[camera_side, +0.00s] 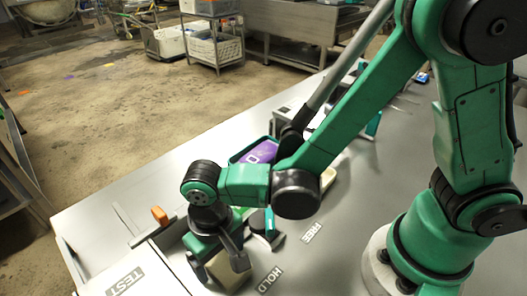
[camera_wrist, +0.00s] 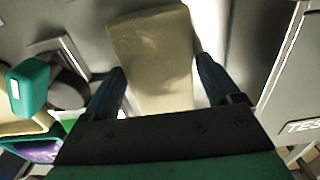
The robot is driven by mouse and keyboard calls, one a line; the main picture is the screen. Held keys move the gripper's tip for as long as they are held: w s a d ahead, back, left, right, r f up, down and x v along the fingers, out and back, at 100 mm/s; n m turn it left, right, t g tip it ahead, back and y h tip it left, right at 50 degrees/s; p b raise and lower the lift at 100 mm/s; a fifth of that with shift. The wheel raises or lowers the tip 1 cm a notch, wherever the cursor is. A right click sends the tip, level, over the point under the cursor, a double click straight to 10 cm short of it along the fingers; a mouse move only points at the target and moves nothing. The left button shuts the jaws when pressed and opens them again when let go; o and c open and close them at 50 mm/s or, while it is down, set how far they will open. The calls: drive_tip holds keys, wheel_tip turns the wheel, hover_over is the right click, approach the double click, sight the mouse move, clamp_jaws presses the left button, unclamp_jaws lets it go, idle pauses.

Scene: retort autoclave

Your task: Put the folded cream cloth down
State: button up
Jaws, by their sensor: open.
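The folded cream cloth (camera_wrist: 155,45) is a pale block in the wrist view, lying between the two dark fingers of my gripper (camera_wrist: 163,68). The fingers are open, one along each side of the cloth; whether either still touches it is hard to tell. In the side view the cloth (camera_side: 229,272) shows low under my gripper (camera_side: 216,258), at the bench surface near the HOLD label (camera_side: 270,280). My wrist and a finger hide part of it there.
A white panel marked TEST (camera_side: 125,281) lies to the left, with an orange piece (camera_side: 160,214) behind it. A green-rimmed tray with a purple item (camera_side: 262,151) stands behind my forearm. A FREE label (camera_side: 312,232) marks bare bench to the right. A teal-and-dark object (camera_wrist: 30,85) is beside the gripper.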

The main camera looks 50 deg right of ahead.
sight(221, 256)
drive_tip(key=shift+r, duration=0.1)
wheel_tip(221, 256, up, 12)
drive_tip(key=w+d+r+t, duration=0.1)
drive_tip(key=d+t, duration=0.6)
drive_tip(key=d, duration=1.1)
drive_tip(key=shift+w+d, duration=0.15)
drive_tip(key=shift+w, duration=0.5)
drive_tip(key=shift+o, duration=0.3)
